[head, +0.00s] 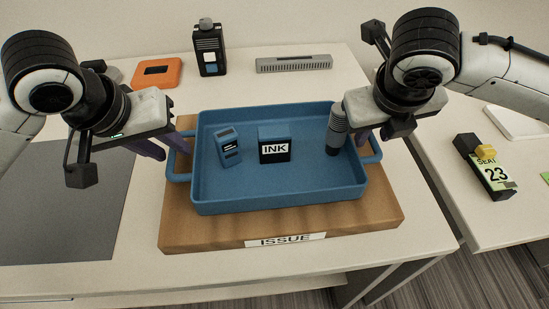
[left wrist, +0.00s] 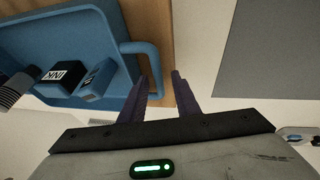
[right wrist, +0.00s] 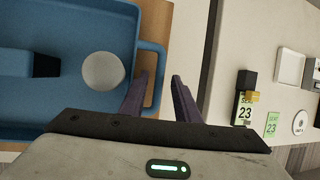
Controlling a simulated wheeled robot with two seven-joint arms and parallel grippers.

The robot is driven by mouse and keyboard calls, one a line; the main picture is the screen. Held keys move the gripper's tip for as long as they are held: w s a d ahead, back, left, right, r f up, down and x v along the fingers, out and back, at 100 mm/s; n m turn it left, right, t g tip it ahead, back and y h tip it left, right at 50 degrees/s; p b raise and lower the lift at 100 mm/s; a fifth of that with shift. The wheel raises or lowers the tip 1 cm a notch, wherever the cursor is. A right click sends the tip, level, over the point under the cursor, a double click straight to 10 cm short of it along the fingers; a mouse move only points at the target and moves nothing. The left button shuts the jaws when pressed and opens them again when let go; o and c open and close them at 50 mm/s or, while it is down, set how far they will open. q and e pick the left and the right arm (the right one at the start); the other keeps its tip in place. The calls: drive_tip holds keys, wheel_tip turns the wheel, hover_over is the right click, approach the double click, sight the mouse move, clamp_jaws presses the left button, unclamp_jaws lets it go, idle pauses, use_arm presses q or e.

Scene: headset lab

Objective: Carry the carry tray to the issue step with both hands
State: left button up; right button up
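The blue carry tray (head: 280,204) sits on the brown issue step (head: 200,236), whose front label reads ISSUE. Inside the tray are an INK box (head: 274,146), a small blue item (head: 229,147) and a grey ribbed cylinder (head: 337,132). In the head view the right arm partly hides the tray's right end.
Behind the step are an orange frame (head: 157,73), a black device (head: 209,52) and a grey slotted bar (head: 294,63). A grey mat (head: 60,205) lies at left. A side table at right holds a SEAT 23 box (head: 487,168). A gap shows floor (head: 480,270) between tables.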

drive_tip(key=shift+a, duration=0.1)
drive_tip(key=shift+r, duration=0.1)
use_arm(q)
drive_tip(key=v, duration=1.2)
use_arm(e)
drive_tip(key=v, duration=1.2)
